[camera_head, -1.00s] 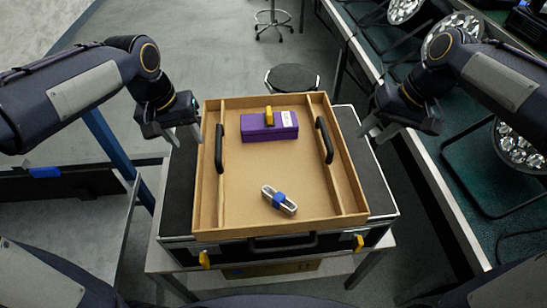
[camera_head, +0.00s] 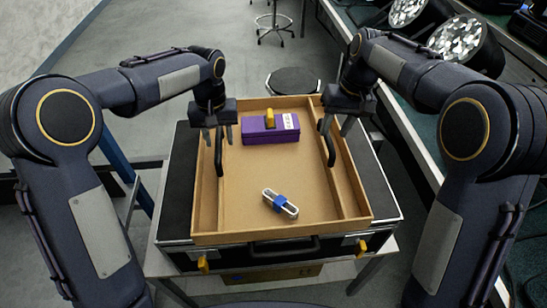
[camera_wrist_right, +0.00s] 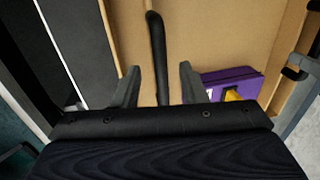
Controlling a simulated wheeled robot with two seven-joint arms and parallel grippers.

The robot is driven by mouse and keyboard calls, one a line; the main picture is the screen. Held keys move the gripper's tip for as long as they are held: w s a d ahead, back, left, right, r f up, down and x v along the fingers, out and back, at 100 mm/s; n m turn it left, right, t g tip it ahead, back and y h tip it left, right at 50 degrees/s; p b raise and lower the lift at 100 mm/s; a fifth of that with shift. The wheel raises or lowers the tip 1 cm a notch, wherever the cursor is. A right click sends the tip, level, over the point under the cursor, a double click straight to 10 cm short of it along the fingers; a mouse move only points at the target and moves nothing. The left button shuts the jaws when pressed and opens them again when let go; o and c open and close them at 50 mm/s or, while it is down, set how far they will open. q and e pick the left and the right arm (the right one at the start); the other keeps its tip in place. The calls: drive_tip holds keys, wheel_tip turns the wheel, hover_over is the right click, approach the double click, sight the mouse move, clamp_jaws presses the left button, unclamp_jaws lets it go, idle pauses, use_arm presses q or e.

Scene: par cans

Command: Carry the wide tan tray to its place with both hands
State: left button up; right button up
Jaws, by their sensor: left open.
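The wide tan tray (camera_head: 245,190) lies flat on a dark case, with a black bar handle along each side. My left gripper (camera_head: 219,138) is open above the left handle (camera_head: 219,160), one finger on each side of it in the picture. My right gripper (camera_head: 335,130) is open at the right handle (camera_head: 331,150). In the right wrist view, the right handle (camera_wrist_right: 158,45) stands between the spread fingers, with gaps on both sides. The tray floor (camera_wrist_right: 215,35) also shows there. Inside the tray are a purple box (camera_head: 260,132) and a silver link with a blue band (camera_head: 280,203).
The dark case (camera_head: 180,190) sits on a light table (camera_head: 155,262); yellow latches (camera_head: 203,265) are on its front. A round black stool (camera_head: 293,80) stands behind. A long bench with stage lamps (camera_head: 466,42) runs along the right. Grey floor is free at the back left.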

sight(330, 138)
use_arm(q)
drive_tip(key=shift+f, duration=2.55)
use_arm(e)
drive_tip(key=shift+a+f, duration=0.25)
drive_tip(key=shift+f, duration=1.05)
drive_tip(key=shift+a+f, duration=0.25)
drive_tip(key=shift+f, duration=1)
use_arm(q)
drive_tip(key=shift+c, duration=0.4)
use_arm(e)
drive_tip(key=shift+c, duration=0.5)
use_arm(q)
clamp_jaws()
use_arm(e)
clamp_jaws()
use_arm(q)
drive_tip(key=shift+r, duration=0.1)
use_arm(e)
drive_tip(key=shift+r, duration=0.1)
